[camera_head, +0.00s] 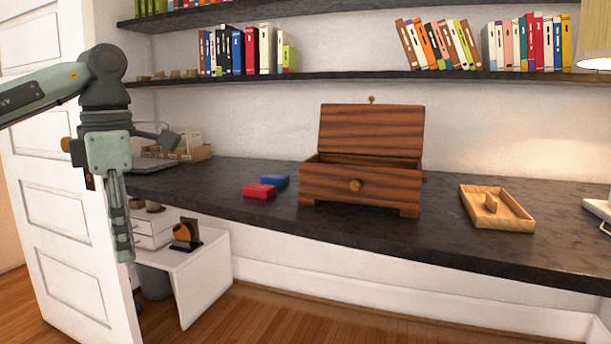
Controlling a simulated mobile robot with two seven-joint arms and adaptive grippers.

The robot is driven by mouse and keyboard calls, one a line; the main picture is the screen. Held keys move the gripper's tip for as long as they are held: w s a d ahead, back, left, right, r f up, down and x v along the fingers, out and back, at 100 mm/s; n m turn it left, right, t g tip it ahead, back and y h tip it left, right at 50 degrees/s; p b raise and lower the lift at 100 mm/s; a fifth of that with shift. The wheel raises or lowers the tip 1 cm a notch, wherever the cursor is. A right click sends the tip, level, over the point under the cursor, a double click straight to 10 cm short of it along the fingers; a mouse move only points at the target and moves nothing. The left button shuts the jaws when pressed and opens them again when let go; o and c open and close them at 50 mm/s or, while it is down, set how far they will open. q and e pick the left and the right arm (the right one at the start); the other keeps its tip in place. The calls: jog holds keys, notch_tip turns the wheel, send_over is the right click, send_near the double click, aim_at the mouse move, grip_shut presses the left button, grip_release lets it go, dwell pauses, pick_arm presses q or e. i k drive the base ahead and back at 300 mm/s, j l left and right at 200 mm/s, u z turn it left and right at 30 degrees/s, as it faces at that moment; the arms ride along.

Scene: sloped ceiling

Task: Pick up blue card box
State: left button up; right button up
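The blue card box (275,181) lies flat on the dark desk (240,214), just behind a red card box (259,191) and left of a wooden chest. My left gripper (122,248) hangs pointing down at the left of the view, in front of the white door and well left of the blue card box. It is seen edge-on, so I cannot tell whether its fingers are open or shut. No object shows in it. My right gripper is out of view.
The wooden chest (361,184) stands with its lid raised. A wooden tray (496,209) lies to its right. Shelves of books (243,77) hang above. The white door (70,230) is at the left, with a low white table (190,272) beside it.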

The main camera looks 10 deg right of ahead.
aim_at(277, 181)
jog(key=i+j+z, duration=0.25)
jog(key=i, duration=0.15)
jog(key=i+j+z, duration=0.5)
jog(key=i+j, duration=0.15)
jog(key=i+j+z, duration=0.55)
jog(key=j, duration=0.4)
jog(key=i+j+z, duration=0.25)
jog(key=j, duration=0.3)
